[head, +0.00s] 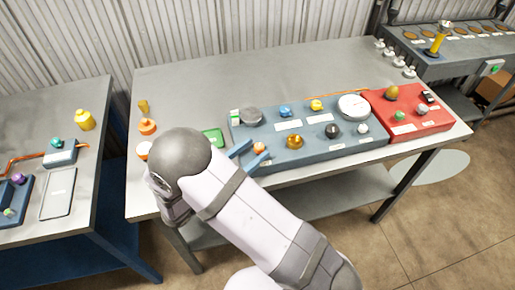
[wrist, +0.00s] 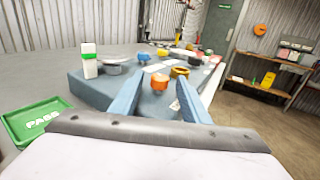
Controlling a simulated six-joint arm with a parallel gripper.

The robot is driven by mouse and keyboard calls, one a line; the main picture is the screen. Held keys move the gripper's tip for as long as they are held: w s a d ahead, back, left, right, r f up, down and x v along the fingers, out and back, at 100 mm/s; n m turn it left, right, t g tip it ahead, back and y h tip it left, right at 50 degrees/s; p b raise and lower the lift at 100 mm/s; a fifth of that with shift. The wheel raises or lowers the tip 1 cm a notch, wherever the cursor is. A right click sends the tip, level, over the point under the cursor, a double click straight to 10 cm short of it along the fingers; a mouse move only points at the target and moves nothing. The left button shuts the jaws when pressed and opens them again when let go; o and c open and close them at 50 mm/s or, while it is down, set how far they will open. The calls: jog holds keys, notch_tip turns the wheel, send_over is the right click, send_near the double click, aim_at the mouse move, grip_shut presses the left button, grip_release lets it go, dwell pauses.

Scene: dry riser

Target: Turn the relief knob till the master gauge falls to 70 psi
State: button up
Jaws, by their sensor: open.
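A blue-grey panel (head: 270,163) on the middle bench carries the round white gauge (head: 353,106) at its back right; its reading is too small to tell. Knobs on the panel are orange (head: 259,147), gold (head: 295,141), black (head: 332,130) and white (head: 362,128). The labels are unreadable, so I cannot tell which is the relief knob. My gripper (head: 254,151) is open at the panel's front left, its blue fingers by the orange knob. In the wrist view the orange knob (wrist: 160,83) appears between the fingertips; I cannot tell whether they touch it.
A blue knob (head: 285,111), a yellow knob (head: 316,105) and a grey disc (head: 251,116) sit along the panel's back. A red panel (head: 425,122) adjoins on the right. A green tray (wrist: 35,121) marked PASS lies left of the panel. The bench behind is clear.

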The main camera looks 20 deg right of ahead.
jog(key=shift+b+v, duration=0.45)
jog(key=shift+v, duration=1.75)
jog(key=s+d+r+m+g+y+p, duration=0.1)
jog(key=d+r+m+g+y+p, duration=0.2)
jog(key=r+g, duration=0.35)
notch_tip(320, 180, up, 3)
jog(key=m+g+y+p, duration=0.3)
jog(key=m+y+p, duration=0.9)
jog(key=m, duration=0.7)
send_over(259, 146)
jog(key=b, duration=0.2)
jog(key=shift+t+y, duration=0.25)
jog(key=shift+y, duration=0.05)
jog(key=shift+f+p, duration=1.35)
jog(key=shift+f, duration=2.35)
